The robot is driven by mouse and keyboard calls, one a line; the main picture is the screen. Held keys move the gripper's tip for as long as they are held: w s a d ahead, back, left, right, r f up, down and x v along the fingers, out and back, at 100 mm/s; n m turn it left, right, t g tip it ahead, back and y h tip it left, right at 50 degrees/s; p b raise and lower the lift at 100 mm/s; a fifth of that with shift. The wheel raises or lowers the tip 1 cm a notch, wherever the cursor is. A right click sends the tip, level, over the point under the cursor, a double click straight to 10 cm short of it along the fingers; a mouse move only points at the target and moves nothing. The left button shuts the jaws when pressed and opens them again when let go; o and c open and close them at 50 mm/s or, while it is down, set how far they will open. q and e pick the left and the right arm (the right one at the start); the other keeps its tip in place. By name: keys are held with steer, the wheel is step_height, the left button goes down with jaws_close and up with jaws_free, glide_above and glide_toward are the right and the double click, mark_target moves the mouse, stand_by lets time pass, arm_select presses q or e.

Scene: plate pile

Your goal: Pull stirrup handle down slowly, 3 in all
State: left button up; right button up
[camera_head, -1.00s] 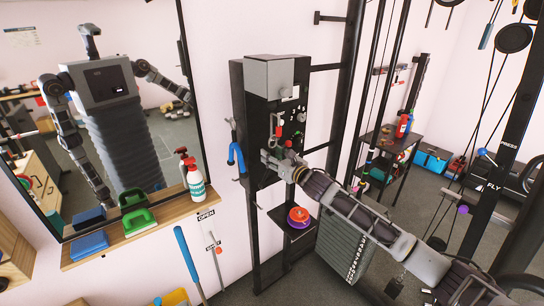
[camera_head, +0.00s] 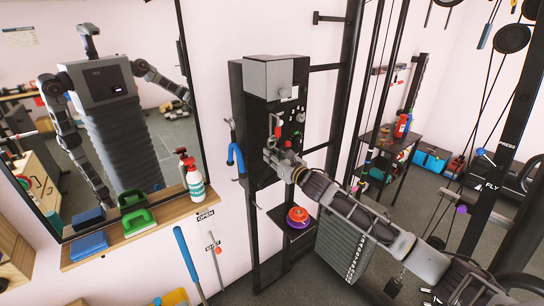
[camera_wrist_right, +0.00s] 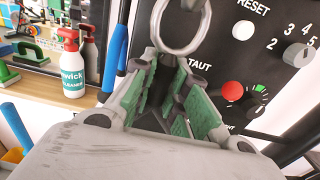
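A rounded metal loop (camera_wrist_right: 182,22), which looks like the stirrup handle, hangs in front of the dark panel in the right wrist view. Its upper part is cut off by the frame edge. My right gripper (camera_wrist_right: 172,68) is just below it, its fingertips at or very near the loop's lower bar. The green-padded fingers stand apart with a dark gap between them; I cannot tell whether they touch the loop. My left gripper is not directly in view.
The panel has a red button (camera_wrist_right: 232,91) and a grey numbered dial (camera_wrist_right: 298,55) right of the gripper. A blue hook-like part (camera_head: 236,158) is on the unit's left side. A spray bottle (camera_head: 195,182) stands left.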

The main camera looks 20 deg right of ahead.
jaws_close()
steer(key=shift+f, duration=0.1)
steer(key=shift+f+b, duration=0.8)
steer(key=shift+f, duration=0.45)
steer(key=shift+f+b, duration=0.75)
steer(key=shift+f, duration=0.5)
